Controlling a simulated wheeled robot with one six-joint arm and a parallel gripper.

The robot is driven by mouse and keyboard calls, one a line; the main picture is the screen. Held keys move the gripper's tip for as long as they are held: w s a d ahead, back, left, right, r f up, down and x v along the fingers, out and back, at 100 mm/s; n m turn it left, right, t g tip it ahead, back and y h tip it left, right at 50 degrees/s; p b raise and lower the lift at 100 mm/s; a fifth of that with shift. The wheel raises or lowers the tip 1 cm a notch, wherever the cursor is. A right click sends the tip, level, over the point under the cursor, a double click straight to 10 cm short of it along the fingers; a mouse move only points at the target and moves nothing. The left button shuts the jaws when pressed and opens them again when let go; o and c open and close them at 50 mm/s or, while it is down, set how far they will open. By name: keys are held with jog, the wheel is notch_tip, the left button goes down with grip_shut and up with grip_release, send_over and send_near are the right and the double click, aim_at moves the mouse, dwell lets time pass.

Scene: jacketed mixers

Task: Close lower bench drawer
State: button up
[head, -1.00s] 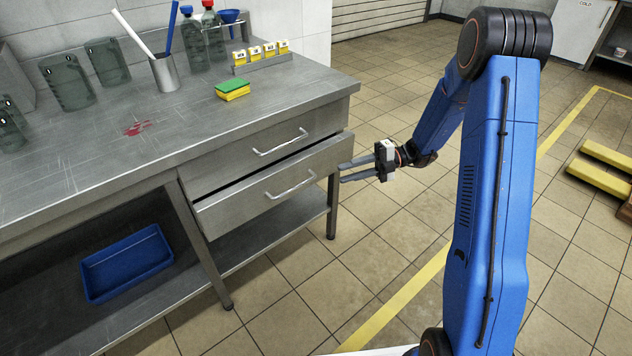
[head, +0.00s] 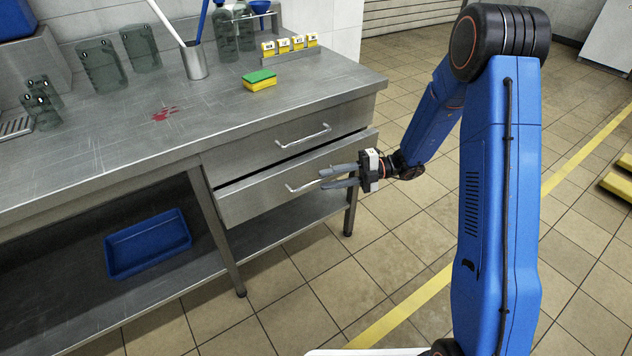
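The lower bench drawer (head: 262,196) stands partly open below the upper drawer (head: 262,155), which is shut. A dark gap shows along the lower drawer's top edge. Its bar handle (head: 306,184) is on the front. My gripper (head: 338,177) is in front of the right part of the lower drawer, level with the handle. Its two grey fingers are apart and point left toward the drawer front. The fingertips overlap the right end of the handle in the picture; I cannot tell whether they touch it. Nothing shows between the fingers.
A blue tray (head: 147,245) lies on the lower shelf. The tiled floor (head: 330,290) in front is clear. Yellow bars (head: 617,187) lie at right.

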aim_at(316, 180)
jog(key=shift+x, duration=2.3)
grip_shut()
